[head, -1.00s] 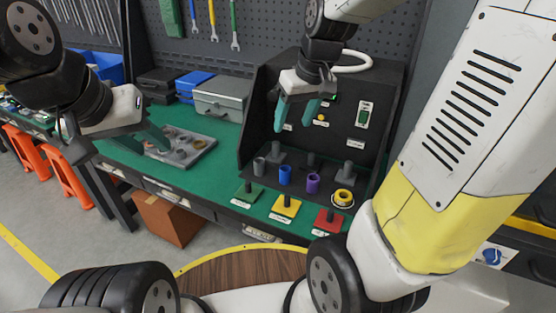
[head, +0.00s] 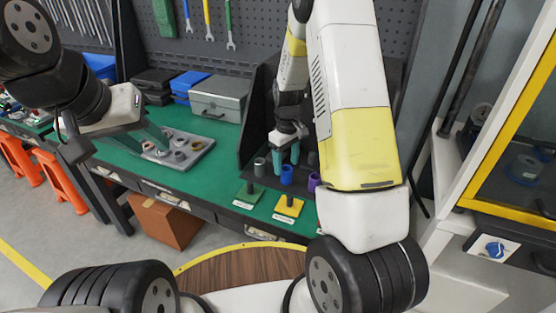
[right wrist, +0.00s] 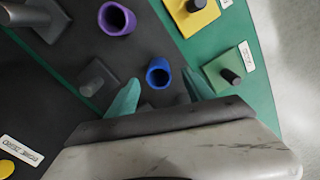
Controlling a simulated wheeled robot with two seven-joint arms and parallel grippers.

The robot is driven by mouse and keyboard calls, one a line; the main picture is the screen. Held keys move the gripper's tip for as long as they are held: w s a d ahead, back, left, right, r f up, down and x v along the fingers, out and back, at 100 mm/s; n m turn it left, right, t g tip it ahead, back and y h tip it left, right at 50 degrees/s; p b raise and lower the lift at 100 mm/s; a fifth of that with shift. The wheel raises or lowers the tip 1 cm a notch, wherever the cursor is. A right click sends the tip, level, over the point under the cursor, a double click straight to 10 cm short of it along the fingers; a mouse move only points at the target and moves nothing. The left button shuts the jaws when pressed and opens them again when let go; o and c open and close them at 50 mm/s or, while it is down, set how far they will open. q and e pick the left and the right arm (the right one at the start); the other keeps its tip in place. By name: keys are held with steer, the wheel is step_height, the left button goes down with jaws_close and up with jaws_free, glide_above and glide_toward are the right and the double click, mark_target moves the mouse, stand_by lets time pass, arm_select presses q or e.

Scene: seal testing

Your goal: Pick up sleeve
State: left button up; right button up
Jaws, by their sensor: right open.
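The blue sleeve (head: 287,175) stands on the bench at the fixture's front; it also shows in the right wrist view (right wrist: 158,74). My right gripper (head: 287,160) is open just above it. In the right wrist view its teal fingertips (right wrist: 161,86) appear on either side of the blue sleeve, and contact cannot be told. A purple sleeve (right wrist: 117,19) stands on the other side, mostly hidden by my right arm in the head view. My left gripper (head: 156,147) is open over the parts tray.
The grey tray (head: 197,154) holds several rings. Plates with pegs, one green (head: 249,194) and one yellow (head: 289,206), lie at the bench's front. Grey posts and the dark fixture wall (head: 258,110) stand close behind. A grey case (head: 218,100) sits at the back.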

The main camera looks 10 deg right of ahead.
mark_target(286, 170)
step_height(286, 170, down, 4)
steer(key=shift+w+d+r, duration=0.1)
steer(key=shift+r, duration=0.05)
jaws_close()
